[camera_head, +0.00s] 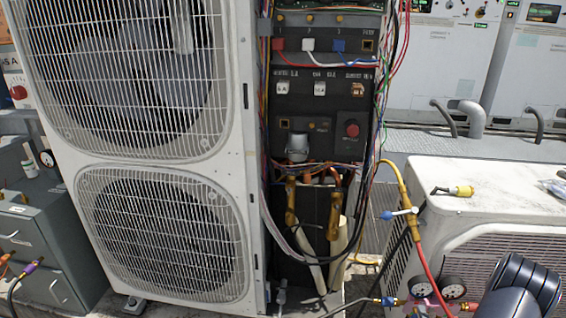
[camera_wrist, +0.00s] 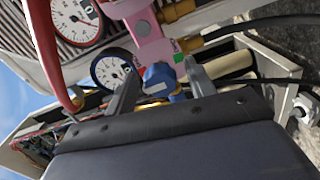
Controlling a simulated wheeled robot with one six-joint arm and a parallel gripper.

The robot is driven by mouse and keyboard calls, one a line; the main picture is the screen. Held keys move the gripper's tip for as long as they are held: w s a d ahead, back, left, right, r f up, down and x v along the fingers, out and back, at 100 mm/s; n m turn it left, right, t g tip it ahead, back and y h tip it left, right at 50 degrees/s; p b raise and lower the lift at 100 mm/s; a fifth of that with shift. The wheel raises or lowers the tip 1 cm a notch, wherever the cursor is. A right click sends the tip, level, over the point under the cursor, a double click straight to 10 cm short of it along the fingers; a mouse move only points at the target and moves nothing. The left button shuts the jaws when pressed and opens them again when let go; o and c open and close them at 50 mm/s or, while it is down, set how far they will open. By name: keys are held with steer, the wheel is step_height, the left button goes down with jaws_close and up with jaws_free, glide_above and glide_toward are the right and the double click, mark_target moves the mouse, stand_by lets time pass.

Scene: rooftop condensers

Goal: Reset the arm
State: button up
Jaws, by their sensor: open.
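My gripper (camera_wrist: 159,76) shows in the wrist view with its two grey fingers apart. A blue knob (camera_wrist: 160,80) of the pink gauge manifold (camera_wrist: 150,40) appears between the fingers. I cannot tell whether the fingers touch it. In the head view my dark arm (camera_head: 522,288) is at the bottom right corner, and its fingers are not clearly seen there. Two round gauges (camera_head: 420,287) (camera_head: 452,287) sit just left of it, and they also show in the wrist view as a white-faced dial (camera_wrist: 76,20) and a second dial (camera_wrist: 112,70).
A tall white condenser (camera_head: 245,180) with two fans stands at left, its open wiring panel (camera_head: 320,90) beside it. A lower white unit (camera_head: 490,185) stands at right with a brass fitting (camera_head: 463,191) on top. A red hose (camera_head: 428,262) hangs near the gauges. Grey cabinets (camera_head: 35,225) stand far left.

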steer(key=shift+n, duration=1.2)
